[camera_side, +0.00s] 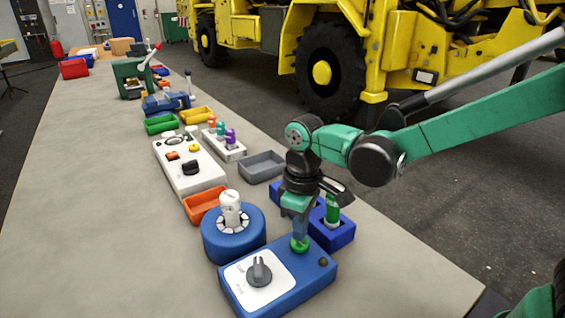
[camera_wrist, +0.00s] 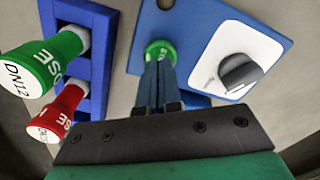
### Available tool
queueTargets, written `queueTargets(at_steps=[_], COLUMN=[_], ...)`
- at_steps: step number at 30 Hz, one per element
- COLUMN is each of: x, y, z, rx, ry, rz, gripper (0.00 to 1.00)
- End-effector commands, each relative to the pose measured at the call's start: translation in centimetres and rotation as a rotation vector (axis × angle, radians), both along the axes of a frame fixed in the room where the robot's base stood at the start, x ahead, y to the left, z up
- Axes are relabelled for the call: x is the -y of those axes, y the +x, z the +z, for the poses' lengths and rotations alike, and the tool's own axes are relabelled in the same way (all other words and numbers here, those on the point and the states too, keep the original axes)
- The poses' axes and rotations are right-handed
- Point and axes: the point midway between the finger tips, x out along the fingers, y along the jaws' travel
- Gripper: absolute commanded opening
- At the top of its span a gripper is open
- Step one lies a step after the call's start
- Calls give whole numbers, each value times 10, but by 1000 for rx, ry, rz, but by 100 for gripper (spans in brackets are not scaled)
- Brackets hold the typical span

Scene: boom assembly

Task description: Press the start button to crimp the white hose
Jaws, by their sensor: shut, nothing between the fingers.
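The blue control box (camera_side: 305,280) lies at the front of the bench. It carries a green start button (camera_side: 299,246), a white panel with a grey dial (camera_side: 259,271) and a dark round button (camera_side: 323,262). My gripper (camera_side: 299,236) points down, fingers shut and empty, with its tips at the green button. In the wrist view the fingertips (camera_wrist: 158,64) overlap the lower part of the green button (camera_wrist: 160,47); whether it is pushed in I cannot tell. The white hose (camera_side: 230,202) stands upright in the round blue crimper (camera_side: 233,243), among its pale jaws.
A blue holder (camera_side: 343,238) with green and red hose pieces (camera_wrist: 45,65) stands close beside my gripper. An orange tray (camera_side: 204,204), a grey tray (camera_side: 262,166) and a white control box (camera_side: 190,170) lie farther back. The bench's left side is clear.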

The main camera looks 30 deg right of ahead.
Motion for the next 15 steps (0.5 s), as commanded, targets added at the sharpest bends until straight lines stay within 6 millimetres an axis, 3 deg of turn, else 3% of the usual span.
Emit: queueTargets(at_steps=[15], x=[0], y=[0], z=[-16], rx=[0], ry=[0], rz=[0], gripper=[0])
